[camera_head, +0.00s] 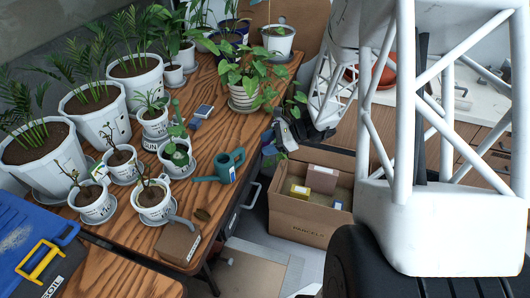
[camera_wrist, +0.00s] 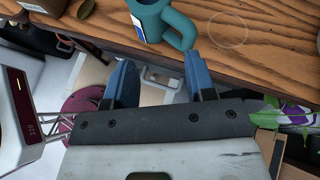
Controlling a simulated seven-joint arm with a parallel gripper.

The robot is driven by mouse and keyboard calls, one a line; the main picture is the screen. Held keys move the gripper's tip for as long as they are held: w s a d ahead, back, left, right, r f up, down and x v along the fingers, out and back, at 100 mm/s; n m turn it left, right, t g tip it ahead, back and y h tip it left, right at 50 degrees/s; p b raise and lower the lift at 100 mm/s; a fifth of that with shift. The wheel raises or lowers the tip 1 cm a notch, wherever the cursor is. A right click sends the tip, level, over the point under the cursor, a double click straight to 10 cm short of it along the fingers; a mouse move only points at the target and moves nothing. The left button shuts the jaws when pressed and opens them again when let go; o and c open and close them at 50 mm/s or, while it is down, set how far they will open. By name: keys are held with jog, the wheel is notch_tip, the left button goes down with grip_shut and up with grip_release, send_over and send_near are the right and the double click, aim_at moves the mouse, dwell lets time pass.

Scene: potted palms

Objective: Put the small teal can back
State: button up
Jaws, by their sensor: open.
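The small teal can (camera_head: 222,167), a watering can with a spout, a handle and a pale label, stands on the wooden table near its right edge. It also shows at the top of the wrist view (camera_wrist: 168,22), partly cut off. My gripper (camera_head: 268,148) is just off the table's right edge, to the right of the can. In the wrist view my gripper (camera_wrist: 160,72) has its two blue fingers wide apart with nothing between them. The can lies beyond the fingertips and looks apart from them. A faint ring (camera_wrist: 228,30) marks the tabletop beside the can's handle.
Several white potted plants crowd the table (camera_head: 215,215) left of the can, the nearest pot (camera_head: 154,207) at front left. A brown block (camera_head: 178,242) sits at the front edge. An open cardboard box (camera_head: 300,225) stands on the floor at right. Bare wood surrounds the can's front.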

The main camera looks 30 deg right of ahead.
jog(key=s+a+r+n+g+h, duration=0.45)
jog(key=s+a+r+n, duration=0.7)
jog(key=r, duration=0.35)
jog(key=s+a+r+n+t+h, duration=0.1)
jog(key=s+r+n+h, duration=0.2)
jog(key=s, duration=0.4)
jog(key=s+a+r+n+t+h, duration=0.1)
jog(key=s+a+r+n+h, duration=0.1)
jog(key=s+r+n+h, duration=0.2)
jog(key=shift+s+r+n, duration=1.3)
jog(key=shift+s+n, duration=0.15)
jog(key=shift+s, duration=0.15)
